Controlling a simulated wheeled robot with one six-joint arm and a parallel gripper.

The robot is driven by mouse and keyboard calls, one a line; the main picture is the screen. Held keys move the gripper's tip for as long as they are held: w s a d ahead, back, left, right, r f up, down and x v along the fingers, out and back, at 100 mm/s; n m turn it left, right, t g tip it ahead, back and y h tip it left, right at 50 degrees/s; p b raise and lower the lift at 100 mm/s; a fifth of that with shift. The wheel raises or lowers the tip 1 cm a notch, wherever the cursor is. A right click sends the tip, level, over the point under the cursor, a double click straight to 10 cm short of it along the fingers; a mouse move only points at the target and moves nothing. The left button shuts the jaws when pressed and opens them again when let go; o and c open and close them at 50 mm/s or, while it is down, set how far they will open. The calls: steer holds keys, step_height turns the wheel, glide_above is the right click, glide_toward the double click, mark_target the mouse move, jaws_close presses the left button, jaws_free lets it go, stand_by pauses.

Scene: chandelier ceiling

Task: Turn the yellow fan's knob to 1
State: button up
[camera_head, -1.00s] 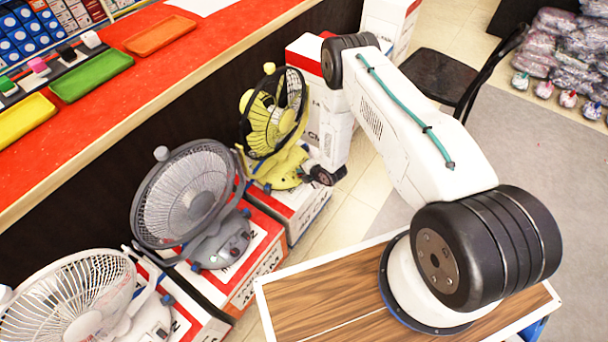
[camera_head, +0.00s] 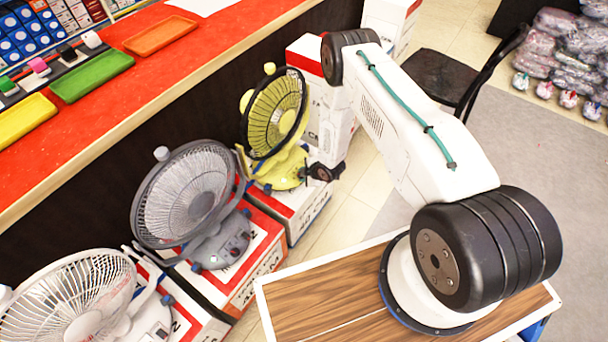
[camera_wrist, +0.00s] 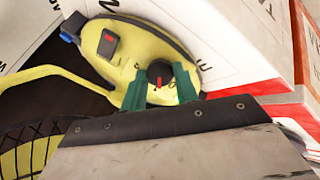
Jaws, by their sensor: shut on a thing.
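The yellow fan (camera_head: 275,117) stands on a red and white box, with its head turned toward the left of the head view. Its yellow base (camera_wrist: 140,50) fills the upper middle of the wrist view. A round black knob (camera_wrist: 158,74) with a red mark sits on that base. My gripper (camera_wrist: 160,82) has green fingertips on both sides of the knob and is shut on it. In the head view my gripper (camera_head: 308,172) is at the right side of the fan's base, and its fingertips are too small to make out. The knob's number markings cannot be read.
A grey fan (camera_head: 190,200) and a white fan (camera_head: 75,300) stand on boxes nearer to me. A red counter (camera_head: 120,95) with trays runs behind the fans. A black chair (camera_head: 450,75) stands beyond my arm. Open floor lies to the right.

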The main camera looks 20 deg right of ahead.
steer(key=shift+w+m, duration=0.1)
steer(key=shift+m, duration=0.6)
steer(key=shift+r, duration=0.1)
steer(key=o, duration=1)
steer(key=v, duration=0.7)
steer(key=shift+d+r, duration=0.2)
steer(key=shift+r, duration=0.15)
steer(key=shift+m, duration=0.3)
